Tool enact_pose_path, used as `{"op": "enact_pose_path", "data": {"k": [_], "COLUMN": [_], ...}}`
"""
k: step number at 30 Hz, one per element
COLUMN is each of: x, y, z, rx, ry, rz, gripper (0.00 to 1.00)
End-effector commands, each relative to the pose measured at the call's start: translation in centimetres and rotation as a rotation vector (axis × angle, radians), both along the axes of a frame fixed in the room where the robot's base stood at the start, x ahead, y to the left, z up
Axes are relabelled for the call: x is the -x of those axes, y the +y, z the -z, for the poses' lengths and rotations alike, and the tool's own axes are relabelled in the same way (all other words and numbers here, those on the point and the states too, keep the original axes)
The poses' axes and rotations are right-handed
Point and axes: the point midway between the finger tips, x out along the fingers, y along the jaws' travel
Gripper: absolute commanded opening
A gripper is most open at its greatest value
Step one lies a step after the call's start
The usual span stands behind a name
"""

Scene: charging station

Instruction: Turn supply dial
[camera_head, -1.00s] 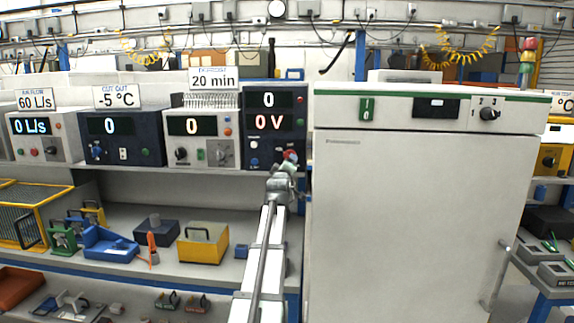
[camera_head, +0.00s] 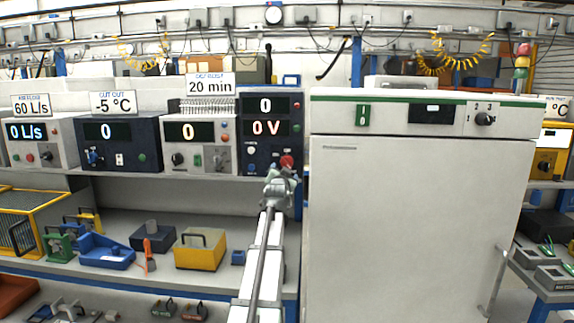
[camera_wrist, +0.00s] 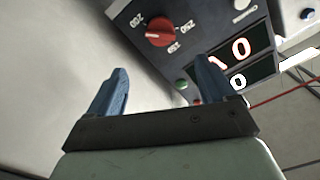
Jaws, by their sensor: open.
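The supply unit (camera_head: 258,151) is a dark blue box on the shelf, with displays reading 0 and 0 V. Its red supply dial (camera_head: 287,161) is at the lower right of the front, partly hidden by my arm. In the wrist view the red dial (camera_wrist: 160,31) shows plainly, with numbers printed around it. My gripper (camera_wrist: 155,85) is open, its two blue fingers apart and nothing between them. The dial lies beyond the fingertips, and the fingers look clear of it. In the head view my gripper (camera_head: 283,175) is just in front of the unit's lower right.
A large white cabinet (camera_head: 410,220) stands close to the right of the unit. Another instrument (camera_head: 200,131) adjoins it on the left. In the wrist view a green button (camera_wrist: 182,85) and the displays (camera_wrist: 240,50) lie near the right finger.

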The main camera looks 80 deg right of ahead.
Motion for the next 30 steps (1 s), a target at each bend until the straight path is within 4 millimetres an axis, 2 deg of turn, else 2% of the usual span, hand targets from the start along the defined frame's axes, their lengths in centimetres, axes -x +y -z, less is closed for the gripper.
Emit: {"op": "enact_pose_path", "data": {"k": [3, 7, 17, 23, 30], "x": [0.0, 0.0, 0.0, 0.0, 0.0], "y": [0.0, 0.0, -1.1, -3.6, -7.8], "z": [0.0, 0.0, -0.1, -0.1, -0.1], "rx": [0.0, 0.0, 0.0, 0.0, -0.001], "ry": [-0.151, -0.258, -0.307, -0.306, -0.305], "rz": [0.0, 0.0, 0.0, 0.0, 0.0], "gripper": [0.84, 0.84, 0.84, 0.84, 0.84]}}
